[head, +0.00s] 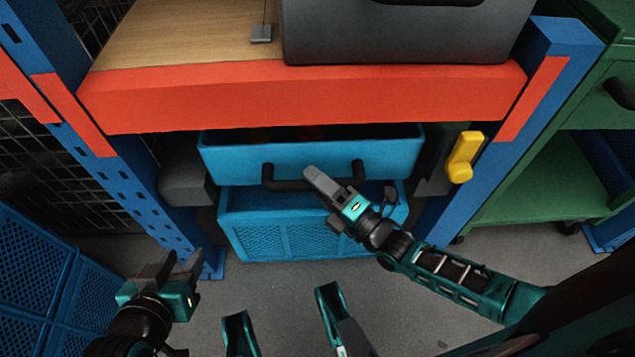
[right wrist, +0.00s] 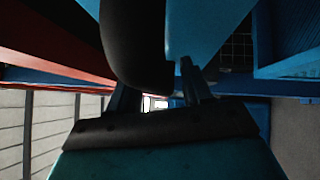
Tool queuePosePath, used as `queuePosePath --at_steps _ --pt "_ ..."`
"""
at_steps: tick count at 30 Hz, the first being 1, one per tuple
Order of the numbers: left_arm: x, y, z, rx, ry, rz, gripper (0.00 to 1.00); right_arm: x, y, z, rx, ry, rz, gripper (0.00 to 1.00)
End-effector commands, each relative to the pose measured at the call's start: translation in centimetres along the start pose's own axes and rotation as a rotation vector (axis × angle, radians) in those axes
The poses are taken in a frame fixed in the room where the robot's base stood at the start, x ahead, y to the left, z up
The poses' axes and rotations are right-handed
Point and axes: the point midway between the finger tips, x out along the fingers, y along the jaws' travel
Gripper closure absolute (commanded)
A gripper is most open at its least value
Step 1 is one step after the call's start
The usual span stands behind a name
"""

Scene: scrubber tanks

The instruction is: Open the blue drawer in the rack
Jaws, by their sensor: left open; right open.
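The blue drawer (head: 230,158) sits under the orange beam of the rack. A dark gap behind its front's top edge shows some of its inside, so it stands a little out. Its black bar handle (head: 285,185) is on the front; the handle looms large in the right wrist view (right wrist: 133,45), near the drawer front (right wrist: 200,30). My right gripper (head: 322,186) is open at the handle, with the bar close to its fingers (right wrist: 158,90). Whether they touch it, I cannot tell. My left gripper (head: 172,264) is open and empty, low at the left, away from the drawer.
A blue crate (head: 290,240) stands below the drawer. A yellow handle (head: 464,157) is on the right of the rack, by the blue post (head: 490,165). Blue crates (head: 40,270) stand at the left and a green cart (head: 540,180) at the right. Grey floor lies in front.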

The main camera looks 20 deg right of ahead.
Motion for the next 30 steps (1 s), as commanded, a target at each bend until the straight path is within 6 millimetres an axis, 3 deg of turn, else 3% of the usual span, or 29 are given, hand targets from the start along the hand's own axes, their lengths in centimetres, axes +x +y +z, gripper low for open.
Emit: queuePosePath --at_steps 2,18,30 --pt "0.01 0.00 -0.02 0.000 0.000 0.000 0.57 -0.01 0.00 0.01 0.000 0.000 0.000 0.51" --pt "0.05 -0.08 0.08 -0.001 0.000 -0.002 0.57 -0.04 0.00 0.04 0.000 0.000 0.000 1.00" --pt "-0.01 -0.10 0.13 -0.002 -0.002 -0.003 0.57 -0.18 0.02 0.07 0.000 -0.001 0.000 1.00"
